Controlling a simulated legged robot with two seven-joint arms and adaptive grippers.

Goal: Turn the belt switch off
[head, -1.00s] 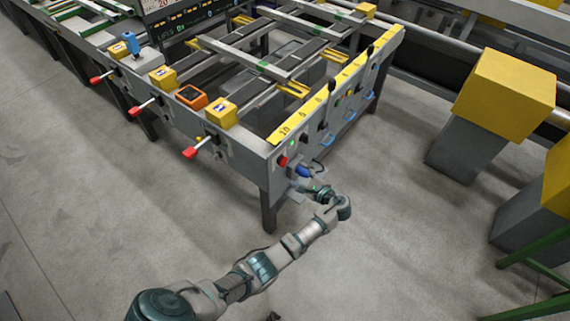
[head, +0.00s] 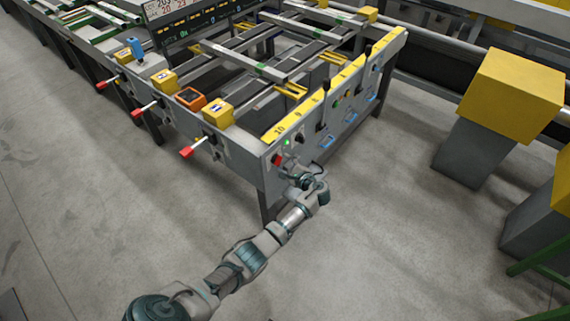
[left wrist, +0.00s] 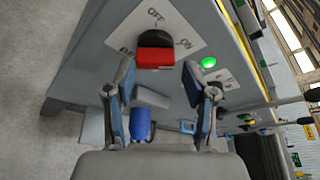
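The belt switch (left wrist: 155,58) is a red handle on a dark round base, on a white plate marked OFF and ON. I cannot tell which mark it points to. In the head view the red switch (head: 277,159) sits on the grey end panel near the table's front corner. My left gripper (head: 294,168) is just below and right of it. In the left wrist view the left gripper (left wrist: 159,70) is open, its two fingers either side of the handle, with gaps between. I cannot tell how far in front of the handle the fingertips are. My right gripper is not in view.
A green lamp (left wrist: 208,62) glows beside the switch plate. A blue plug-like part (left wrist: 143,124) is low between the fingers. Red-tipped levers (head: 186,152) jut from the table's left side. Yellow-topped grey posts (head: 512,95) stand at right. The floor in front is clear.

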